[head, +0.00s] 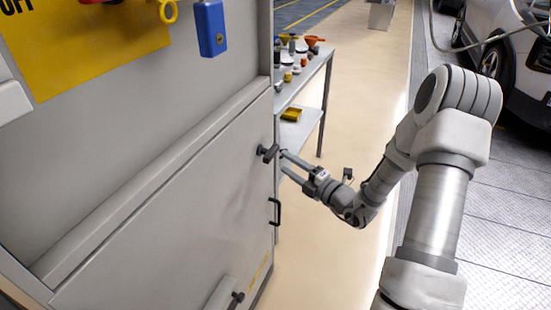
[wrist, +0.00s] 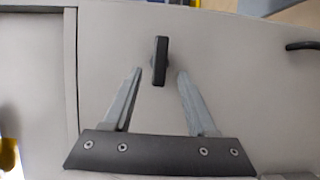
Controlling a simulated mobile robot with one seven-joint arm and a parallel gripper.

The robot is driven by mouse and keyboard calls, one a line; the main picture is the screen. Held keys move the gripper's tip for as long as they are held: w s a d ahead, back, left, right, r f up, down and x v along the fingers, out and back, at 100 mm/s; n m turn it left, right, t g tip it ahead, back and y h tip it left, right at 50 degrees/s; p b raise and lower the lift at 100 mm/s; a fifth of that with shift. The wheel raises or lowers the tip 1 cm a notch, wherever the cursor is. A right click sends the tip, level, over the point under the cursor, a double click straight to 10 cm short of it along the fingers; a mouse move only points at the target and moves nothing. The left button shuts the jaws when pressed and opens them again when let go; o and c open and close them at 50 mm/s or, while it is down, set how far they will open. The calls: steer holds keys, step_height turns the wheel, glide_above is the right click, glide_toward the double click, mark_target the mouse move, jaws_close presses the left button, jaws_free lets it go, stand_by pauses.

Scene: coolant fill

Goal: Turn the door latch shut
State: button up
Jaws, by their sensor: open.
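The door latch (head: 267,152) is a small dark turn-handle near the right edge of the large grey cabinet door (head: 170,215). In the wrist view the latch (wrist: 160,61) stands upright as a black bar on the grey door (wrist: 235,90). My gripper (head: 281,163) reaches in from the right, with its fingertips close to the latch. In the wrist view my gripper (wrist: 158,72) is open, with one finger on each side of the latch's lower end and a gap on both sides. Whether the fingertips reach the latch's depth is hard to tell.
A black pull handle (head: 275,211) sits below the latch on the door, and another dark latch (head: 236,298) is near the bottom. A shelf trolley (head: 301,127) with bottles and funnels stands behind the cabinet. The floor (head: 335,255) right of the cabinet is clear.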

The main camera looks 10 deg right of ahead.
mark_target(274, 155)
steer(key=x, duration=0.5)
steer(key=shift+w+a+b, duration=0.2)
steer(key=shift+w+b, duration=0.15)
jaws_close()
